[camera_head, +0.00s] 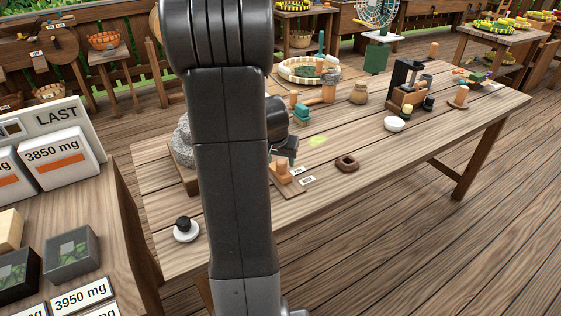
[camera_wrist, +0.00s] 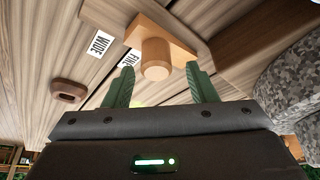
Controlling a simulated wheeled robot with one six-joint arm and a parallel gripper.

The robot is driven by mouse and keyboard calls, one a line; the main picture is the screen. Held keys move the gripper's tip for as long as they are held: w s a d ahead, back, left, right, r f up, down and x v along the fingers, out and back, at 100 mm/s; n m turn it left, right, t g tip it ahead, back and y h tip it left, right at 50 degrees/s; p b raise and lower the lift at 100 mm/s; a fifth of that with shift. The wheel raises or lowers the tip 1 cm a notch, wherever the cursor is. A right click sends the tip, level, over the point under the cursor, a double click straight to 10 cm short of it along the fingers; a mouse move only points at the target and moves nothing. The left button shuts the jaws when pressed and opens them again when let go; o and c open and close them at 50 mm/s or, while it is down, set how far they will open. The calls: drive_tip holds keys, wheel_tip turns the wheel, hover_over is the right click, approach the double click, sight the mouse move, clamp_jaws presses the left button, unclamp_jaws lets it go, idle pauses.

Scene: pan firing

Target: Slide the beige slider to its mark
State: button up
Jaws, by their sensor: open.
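The beige slider (camera_wrist: 155,58) is a block with a round knob, seen in the wrist view; it also shows in the head view (camera_head: 282,167) on a wooden base on the table. My gripper (camera_wrist: 163,76) is open, with one green finger on each side of the knob and clear gaps between. I cannot tell how deep the knob sits between the fingertips. A WIDE label (camera_wrist: 103,43) and a partly covered label starting FI (camera_wrist: 124,62) lie beside the slider. In the head view my arm hides part of the area left of the slider.
A brown ring-shaped dish (camera_head: 347,163) sits right of the slider. A grey speckled stone piece (camera_head: 183,142) stands left of my arm. The table's front right is mostly clear.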

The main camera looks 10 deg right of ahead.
drive_tip(key=v, duration=1.1)
drive_tip(key=shift+r, duration=0.3)
drive_tip(key=x, duration=1.4)
drive_tip(key=shift+s, duration=0.2)
drive_tip(key=shift+s+d, duration=0.15)
drive_tip(key=shift+s, duration=0.35)
drive_tip(key=shift+r, duration=0.15)
